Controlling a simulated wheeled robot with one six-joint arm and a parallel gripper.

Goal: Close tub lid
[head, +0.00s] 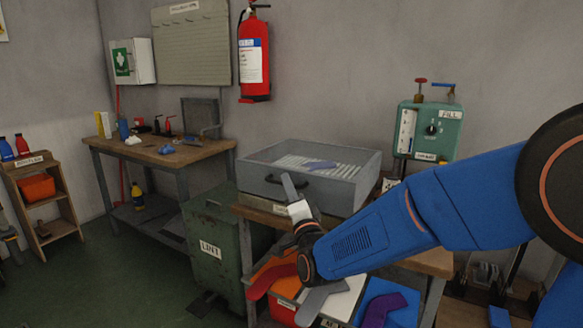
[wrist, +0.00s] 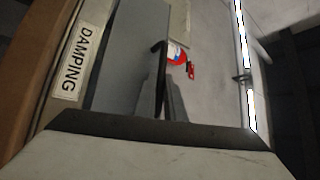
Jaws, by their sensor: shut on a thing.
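I cannot make out a separate lid. My gripper (head: 289,185) is at that front wall, shut on the dark handle. In the wrist view the fingers (wrist: 164,84) stand close together at a thin dark bar beside a grey panel (wrist: 122,75). A label reading DAMPING (wrist: 79,60) is left of the panel. The exact grip is partly hidden.
A green LINT bin (head: 212,262) stands left of the bench. A green FILL unit (head: 430,131) is behind the tub at right. Flat sock shapes, including a purple one (head: 383,307), lie in front below my arm. A wooden table (head: 165,150) stands at left, with open floor before it.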

